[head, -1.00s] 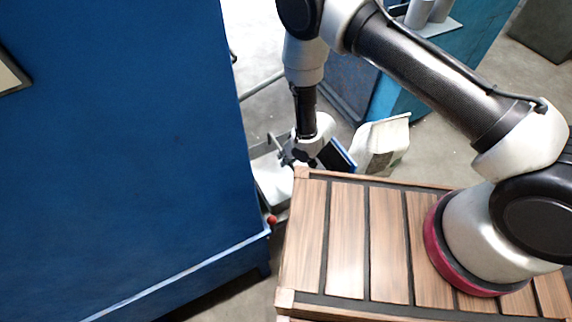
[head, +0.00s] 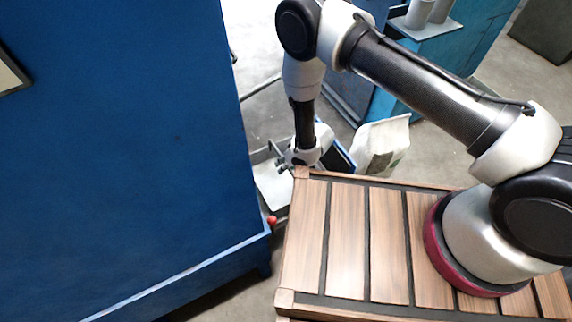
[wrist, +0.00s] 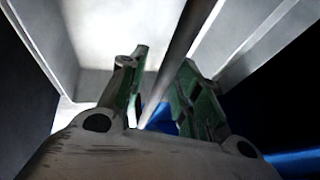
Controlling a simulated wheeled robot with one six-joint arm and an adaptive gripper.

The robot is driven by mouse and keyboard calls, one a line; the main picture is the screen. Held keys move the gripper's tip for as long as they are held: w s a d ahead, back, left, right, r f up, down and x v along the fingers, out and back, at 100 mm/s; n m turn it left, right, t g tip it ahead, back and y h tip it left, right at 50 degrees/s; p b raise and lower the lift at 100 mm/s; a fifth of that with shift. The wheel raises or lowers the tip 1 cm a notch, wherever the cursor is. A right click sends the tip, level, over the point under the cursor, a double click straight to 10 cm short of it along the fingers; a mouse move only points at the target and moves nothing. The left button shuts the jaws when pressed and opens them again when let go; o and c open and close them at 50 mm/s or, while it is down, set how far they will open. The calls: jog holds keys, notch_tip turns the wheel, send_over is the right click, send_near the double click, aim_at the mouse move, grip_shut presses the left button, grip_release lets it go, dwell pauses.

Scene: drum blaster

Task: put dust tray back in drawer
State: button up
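A pale grey open tray (head: 271,186), seemingly the dust tray, shows low between the blue machine and my wooden-slatted base in the head view. My gripper (head: 287,160) is over its far right side; its fingers are small and partly hidden there. In the wrist view my gripper (wrist: 164,82) has two green-padded fingers apart. A thin grey bar or wall edge (wrist: 188,38) runs between them, nearer the right finger, with a gap on the left. I cannot tell whether this edge belongs to the tray or the drawer. A pale interior floor (wrist: 112,32) lies left of it.
The blue machine (head: 120,150) fills the left side. A red knob (head: 271,220) is at its lower corner. A white bag (head: 384,146) stands right of my gripper. Another blue unit (head: 425,70) is behind. Concrete floor (head: 262,40) shows between them.

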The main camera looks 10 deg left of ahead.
jog(key=v, duration=1.2)
jog(key=w+d+r+m+t+h, duration=0.1)
jog(key=w+d+r, duration=0.3)
jog(key=r, duration=0.5)
jog(key=w+d+r+t+h, duration=0.1)
jog(key=w+d+r, duration=0.2)
jog(key=w+r, duration=0.5)
jog(key=d+r+m+h, duration=0.1)
jog(key=d+r, duration=0.5)
jog(key=r, duration=0.2)
jog(key=d+r+m, duration=0.1)
jog(key=d+r, duration=0.5)
jog(key=r, duration=0.3)
jog(key=s+d+r+m+t+h, duration=0.1)
jog(key=s+d+r, duration=0.4)
jog(key=d+r, duration=0.25)
jog(key=s+d+r+m+h, duration=0.1)
jog(key=s+d+r, duration=0.5)
jog(key=d+r, duration=0.15)
jog(key=s+d+r+m, duration=0.1)
jog(key=s+d+r, duration=0.1)
jog(key=s, duration=0.6)
jog(key=s+d+r, duration=0.2)
jog(key=s+d, duration=0.2)
jog(key=s, duration=0.3)
jog(key=shift+s+r+m+g, duration=0.3)
jog(key=shift+s+r+m, duration=0.05)
jog(key=shift+s+m, duration=0.05)
